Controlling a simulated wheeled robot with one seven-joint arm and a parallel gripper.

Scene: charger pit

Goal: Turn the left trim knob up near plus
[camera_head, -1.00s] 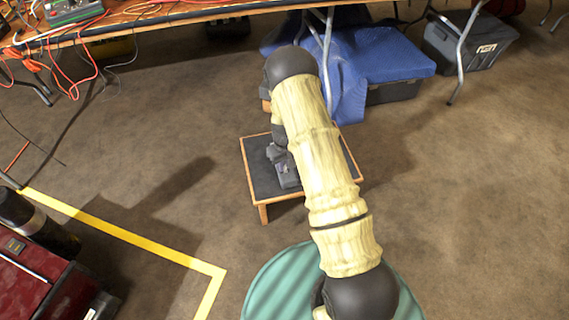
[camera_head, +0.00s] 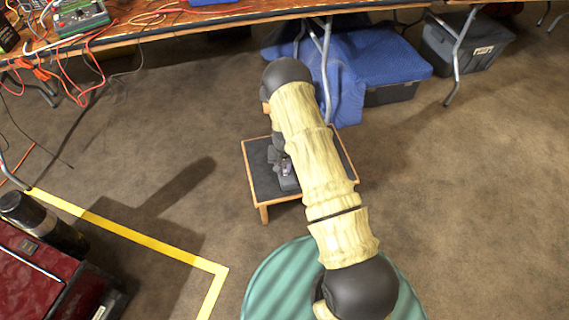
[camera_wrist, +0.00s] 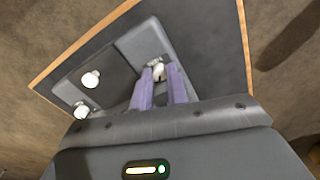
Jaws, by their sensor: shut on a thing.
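A grey charger-like unit (camera_wrist: 133,41) with a dark centre panel lies on a low stool (camera_head: 262,190). In the wrist view a white knob (camera_wrist: 159,76) on the unit sits between the tips of my gripper (camera_wrist: 161,70). The two purple fingers are shut on this knob and partly cover it. A second white knob (camera_wrist: 90,78) stands on the dark panel, and a third (camera_wrist: 82,111) is near the unit's far end at left. I cannot read any plus mark or knob pointer. In the head view my arm hides much of the stool and the unit (camera_head: 289,184).
A workbench (camera_head: 200,20) with wires and a green device (camera_head: 80,17) runs along the back. Blue cloth (camera_head: 345,75) and a dark bin (camera_head: 467,42) are under it. A red case (camera_head: 40,275) stands at lower left by yellow floor tape (camera_head: 130,236).

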